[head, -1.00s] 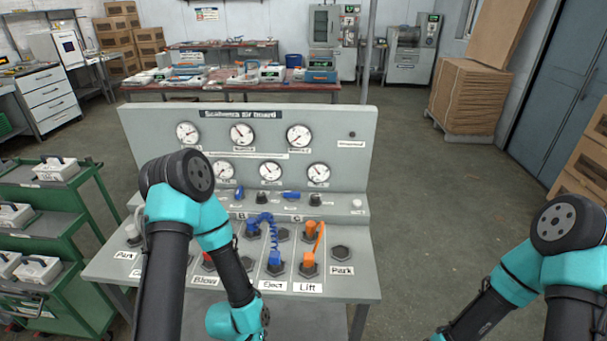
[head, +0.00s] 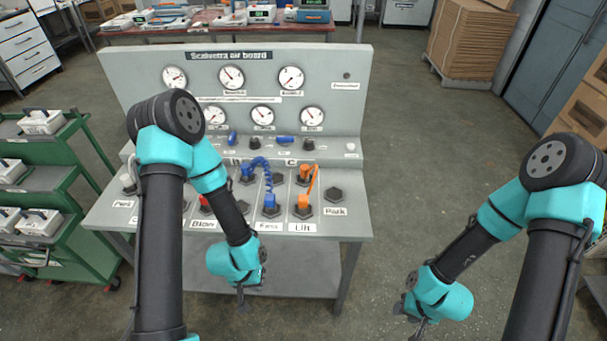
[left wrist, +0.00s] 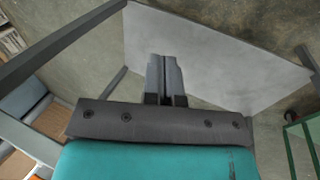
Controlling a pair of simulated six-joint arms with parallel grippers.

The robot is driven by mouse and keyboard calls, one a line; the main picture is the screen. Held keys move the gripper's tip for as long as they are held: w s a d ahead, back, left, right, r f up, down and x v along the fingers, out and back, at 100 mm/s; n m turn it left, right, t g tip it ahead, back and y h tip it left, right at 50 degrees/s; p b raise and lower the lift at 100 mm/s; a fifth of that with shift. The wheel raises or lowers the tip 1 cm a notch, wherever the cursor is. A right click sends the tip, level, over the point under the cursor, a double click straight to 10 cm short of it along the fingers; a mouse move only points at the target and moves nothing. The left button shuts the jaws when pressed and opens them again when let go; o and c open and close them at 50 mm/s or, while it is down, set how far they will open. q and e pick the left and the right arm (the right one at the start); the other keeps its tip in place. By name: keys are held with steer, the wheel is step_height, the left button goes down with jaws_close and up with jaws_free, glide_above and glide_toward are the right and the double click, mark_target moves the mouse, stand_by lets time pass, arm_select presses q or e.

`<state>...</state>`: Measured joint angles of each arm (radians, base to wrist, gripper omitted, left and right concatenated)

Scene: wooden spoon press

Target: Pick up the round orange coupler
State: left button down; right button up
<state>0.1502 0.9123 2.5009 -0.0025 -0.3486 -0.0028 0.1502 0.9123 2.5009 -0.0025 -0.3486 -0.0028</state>
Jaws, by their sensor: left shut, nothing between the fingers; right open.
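In the head view, one orange coupler (head: 304,172) sits on the board's back row near the C label. Another orange coupler (head: 303,210) sits on the front row above the Lift label, and an orange hose (head: 314,184) joins the two. Which of them is round is too small to tell. My left gripper (head: 241,298) points down in front of the bench's front edge, below and left of the couplers. It is shut and empty, and its closed fingers show in the left wrist view (left wrist: 164,76). My right gripper (head: 420,328) hangs low at the right, open, away from the board.
Blue couplers (head: 270,201) with a coiled blue hose (head: 262,172) stand just left of the orange ones. The empty Park port (head: 334,195) is at right. A green cart (head: 85,235) stands at left.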

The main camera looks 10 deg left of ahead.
arm_select(q)
steer(key=c, duration=1.8)
jaws_free()
steer(key=shift+c, duration=0.2)
steer(key=o, duration=1.2)
